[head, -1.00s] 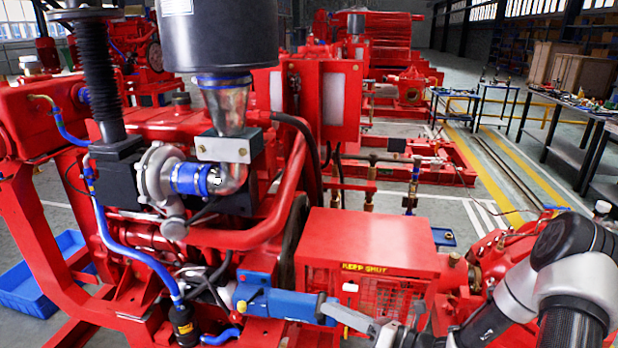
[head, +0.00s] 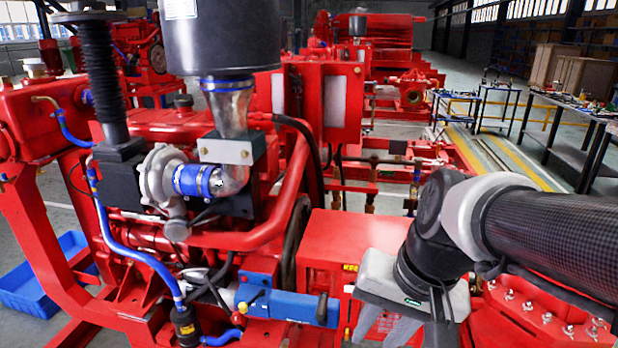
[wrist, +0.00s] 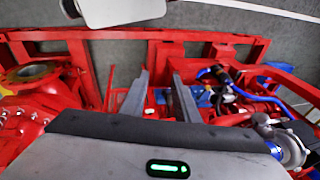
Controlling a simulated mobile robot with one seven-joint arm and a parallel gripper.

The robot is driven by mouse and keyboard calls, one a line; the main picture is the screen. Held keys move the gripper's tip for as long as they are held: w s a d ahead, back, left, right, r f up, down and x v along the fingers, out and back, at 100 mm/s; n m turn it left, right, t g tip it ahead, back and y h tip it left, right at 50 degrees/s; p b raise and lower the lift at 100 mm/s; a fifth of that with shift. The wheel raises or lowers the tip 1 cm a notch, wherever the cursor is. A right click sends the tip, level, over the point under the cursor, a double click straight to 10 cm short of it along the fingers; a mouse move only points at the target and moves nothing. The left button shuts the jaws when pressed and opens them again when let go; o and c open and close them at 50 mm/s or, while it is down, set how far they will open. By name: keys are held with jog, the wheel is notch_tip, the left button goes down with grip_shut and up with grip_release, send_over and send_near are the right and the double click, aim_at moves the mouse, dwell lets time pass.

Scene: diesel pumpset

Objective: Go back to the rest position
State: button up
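My gripper (head: 383,332) hangs in front of the red guard box at the lower right of the head view, fingers pointing down. In the wrist view my gripper (wrist: 161,85) shows two grey fingers apart with nothing held between them. The forearm reaches in from the right edge. A blue cylinder-like unit (head: 290,307) with a dark end lies on the engine's lower side, left of my gripper and apart from it. The arm hides part of the guard box and the pipework behind it.
The red diesel engine (head: 150,225) fills the left, with a black air filter (head: 222,35) above. The red guard box (head: 335,238) stands just behind my gripper. A blue crate (head: 42,290) lies on the floor at left. Workbenches (head: 575,130) stand far right.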

jog(key=s+d+r+n+t+h+p, duration=0.1)
jog(key=d+r+n+t+h+p, duration=0.1)
jog(key=r+p, duration=1.1)
notch_tip(320, 180, up, 5)
jog(key=shift+s+d+r+n+t, duration=0.2)
jog(key=shift+d+n+t, duration=0.4)
jog(key=shift+d, duration=0.45)
jog(key=shift+f, duration=0.1)
